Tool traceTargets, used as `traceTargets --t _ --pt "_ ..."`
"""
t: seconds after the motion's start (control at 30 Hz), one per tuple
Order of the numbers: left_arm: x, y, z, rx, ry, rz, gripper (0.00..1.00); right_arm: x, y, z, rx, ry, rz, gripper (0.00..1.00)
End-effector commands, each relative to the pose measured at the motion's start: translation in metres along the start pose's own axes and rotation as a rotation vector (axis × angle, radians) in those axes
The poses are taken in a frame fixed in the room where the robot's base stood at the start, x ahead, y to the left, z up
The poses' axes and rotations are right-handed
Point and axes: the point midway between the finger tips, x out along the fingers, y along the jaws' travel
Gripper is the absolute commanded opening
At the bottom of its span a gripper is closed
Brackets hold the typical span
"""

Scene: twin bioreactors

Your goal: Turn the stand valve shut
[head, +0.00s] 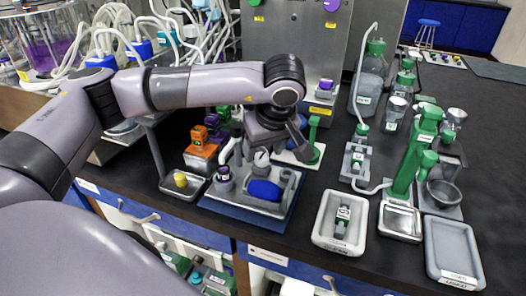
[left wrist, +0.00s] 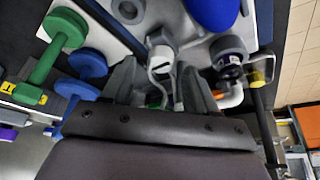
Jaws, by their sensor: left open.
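A grey stand unit on a blue base plate (head: 243,211) sits near the bench's front edge. My left gripper (head: 268,150) points down over this unit from above. In the left wrist view its open fingers (left wrist: 162,88) lie either side of a pale grey fitting (left wrist: 160,62); contact cannot be told. The blue part (left wrist: 212,10) and the cap (left wrist: 230,62) are beside it. I cannot tell for certain which part is the stand valve. My right gripper is not in view.
Orange-capped (head: 200,137) and green dumbbell-shaped (head: 314,138) parts stand close by the unit. A small tray with a yellow piece (head: 180,180) is at its left. Pale trays (head: 323,239), a green stand (head: 412,160) and bottles fill the right.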

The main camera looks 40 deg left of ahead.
Motion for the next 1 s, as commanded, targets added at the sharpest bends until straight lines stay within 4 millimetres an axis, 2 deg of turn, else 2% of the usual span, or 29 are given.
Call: traceTargets --t 0.2,0.33,1.0 --pt "-0.037 0.001 0.0 0.0 0.001 0.004 0.58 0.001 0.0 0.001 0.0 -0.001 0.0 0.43" --pt "-0.049 0.0 0.0 0.001 0.0 0.002 0.58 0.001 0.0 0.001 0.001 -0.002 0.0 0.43" --pt "-0.053 0.0 0.0 0.0 0.0 0.001 0.58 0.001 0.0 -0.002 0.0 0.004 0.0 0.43"
